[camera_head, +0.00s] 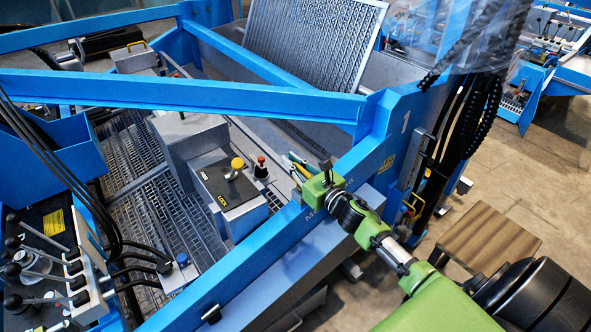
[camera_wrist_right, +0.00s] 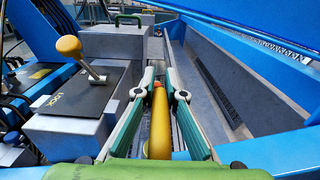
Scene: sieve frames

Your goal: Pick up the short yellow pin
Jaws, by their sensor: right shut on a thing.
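I cannot tell whether the pin touches anything besides the fingers. My left gripper is not in view.
A yellow-knobbed lever (camera_head: 237,163) stands on a grey box left of my right gripper. A small red-topped knob (camera_head: 261,160) is closer to the fingers. A blue beam (camera_head: 260,258) runs diagonally below my right arm. Control levers (camera_head: 20,270) stand at lower left.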

